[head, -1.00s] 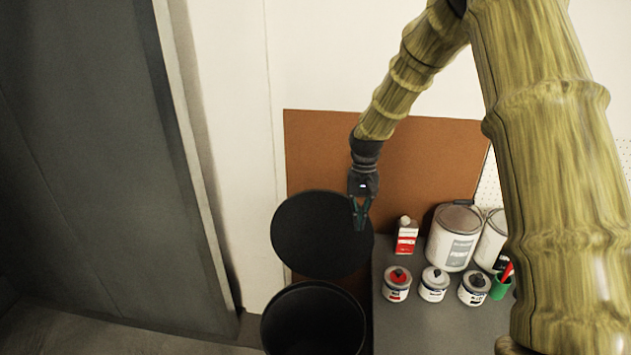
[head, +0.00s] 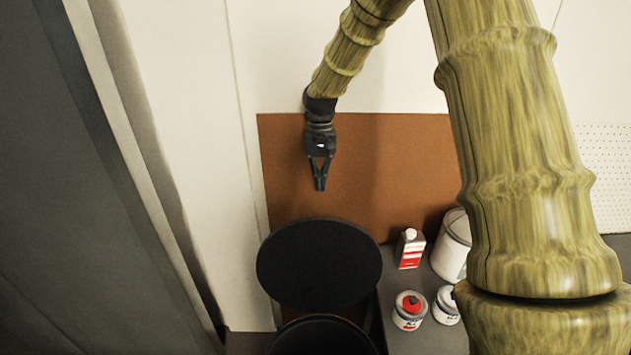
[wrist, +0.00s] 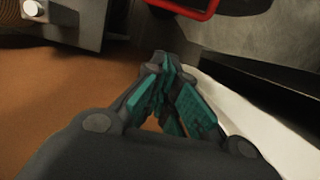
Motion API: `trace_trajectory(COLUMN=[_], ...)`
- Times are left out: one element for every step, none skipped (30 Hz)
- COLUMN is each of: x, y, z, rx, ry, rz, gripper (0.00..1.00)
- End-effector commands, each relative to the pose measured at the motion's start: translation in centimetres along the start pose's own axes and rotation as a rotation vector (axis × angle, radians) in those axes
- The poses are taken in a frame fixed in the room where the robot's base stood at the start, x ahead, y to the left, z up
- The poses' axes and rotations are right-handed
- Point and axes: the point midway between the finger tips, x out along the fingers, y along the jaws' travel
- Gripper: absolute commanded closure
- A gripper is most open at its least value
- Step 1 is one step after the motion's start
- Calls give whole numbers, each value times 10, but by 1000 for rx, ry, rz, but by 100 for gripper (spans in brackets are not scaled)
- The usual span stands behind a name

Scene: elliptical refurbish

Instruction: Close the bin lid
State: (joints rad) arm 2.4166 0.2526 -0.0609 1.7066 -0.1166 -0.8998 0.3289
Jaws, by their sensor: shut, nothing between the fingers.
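The round black lid (head: 320,262) stands raised and open behind the black bin (head: 322,338), its wide face turned toward the head camera. Only the bin's upper rim shows at the bottom edge of the head view; the rest is cut off. My gripper (head: 320,188) is shut and empty. In the head view it appears above the lid's upper edge, in front of the brown board, with a visible gap to the lid. In the wrist view my gripper's green-padded fingers (wrist: 172,85) are closed together.
A brown board (head: 400,150) leans on the white wall behind. A dark panel (head: 60,200) stands at the left.

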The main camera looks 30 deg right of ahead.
Motion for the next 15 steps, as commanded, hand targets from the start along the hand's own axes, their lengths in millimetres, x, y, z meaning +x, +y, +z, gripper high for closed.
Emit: trace_trajectory(x=[8, 13, 20, 26, 31, 38, 42, 47, 53, 58, 62, 67, 72, 76, 81], y=[1, 1, 1, 1, 1, 0, 0, 0, 0, 0, 0, 1, 1, 1, 1], z=[-1, -2, -4, -5, -5, -6, -6, -6, -6, -6, -6, -6, -6, -6, -6], rx=[2, 3, 4, 4, 4, 4, 4, 5, 5, 6, 6, 6, 7, 7, 7], ry=[-6, -7, -8, -9, -10, -10, -10, -11, -11, -11, -11, -11, -10, -10, -11], rz=[2, 2, 3, 3, 4, 4, 4, 4, 4, 3, 3, 3, 3, 3, 3], gripper=[100, 100, 100, 100, 100, 100, 100, 100, 100, 100, 100, 100, 100, 100, 100])
